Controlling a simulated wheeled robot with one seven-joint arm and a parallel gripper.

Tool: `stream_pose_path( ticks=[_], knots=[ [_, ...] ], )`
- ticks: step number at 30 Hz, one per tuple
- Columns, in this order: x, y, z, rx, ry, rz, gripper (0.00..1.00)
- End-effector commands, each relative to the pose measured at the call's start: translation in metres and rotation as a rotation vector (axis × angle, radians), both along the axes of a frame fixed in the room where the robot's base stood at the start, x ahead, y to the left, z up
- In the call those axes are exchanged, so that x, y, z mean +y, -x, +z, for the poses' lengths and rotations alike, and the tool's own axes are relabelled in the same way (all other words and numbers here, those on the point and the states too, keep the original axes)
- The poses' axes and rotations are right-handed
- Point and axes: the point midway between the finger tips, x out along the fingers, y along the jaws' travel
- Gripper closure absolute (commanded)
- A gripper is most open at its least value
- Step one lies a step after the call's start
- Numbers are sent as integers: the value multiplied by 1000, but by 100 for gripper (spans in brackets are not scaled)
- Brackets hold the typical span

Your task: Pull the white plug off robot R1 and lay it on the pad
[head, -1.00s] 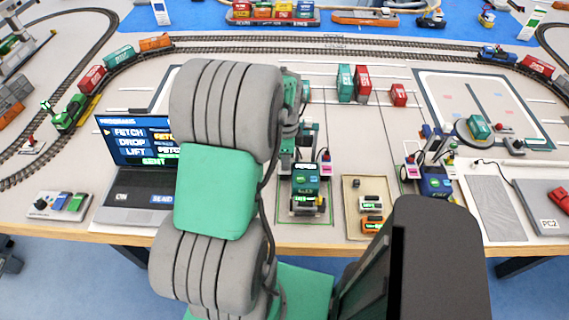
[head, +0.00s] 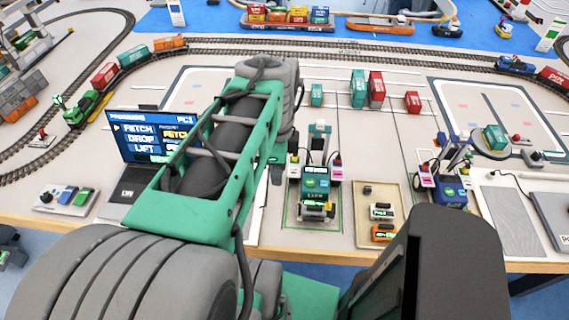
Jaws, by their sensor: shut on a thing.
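My arm reaches across the table, and its forearm hides most of my gripper. Only a small dark end of my gripper (head: 277,174) shows, just left of the teal robot (head: 316,178) with a lit label, which I take to be R1. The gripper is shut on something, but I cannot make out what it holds. I cannot single out the white plug on the robot or in the jaws. The beige pad (head: 368,232) lies right of the robot. On it are a white block (head: 381,211) and an orange block (head: 383,233), both with green labels, and a small dark piece.
A laptop (head: 140,140) stands on the left, partly behind my arm. A blue robot (head: 448,190) stands right of the pad, and a grey mat (head: 513,222) lies beyond it. Small containers (head: 376,88) stand behind. Rail tracks (head: 340,50) cross the back.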

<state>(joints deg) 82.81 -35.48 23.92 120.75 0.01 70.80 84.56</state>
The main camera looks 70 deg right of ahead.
Motion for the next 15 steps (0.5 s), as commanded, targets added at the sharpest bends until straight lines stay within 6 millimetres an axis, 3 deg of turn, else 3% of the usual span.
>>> stream_pose_path(
  ticks=[10, 15],
  knots=[
    [2, -1, 1, 0, -1, 1, 100],
    [-10, -11, 2, 0, -1, 3, 100]
  ],
)
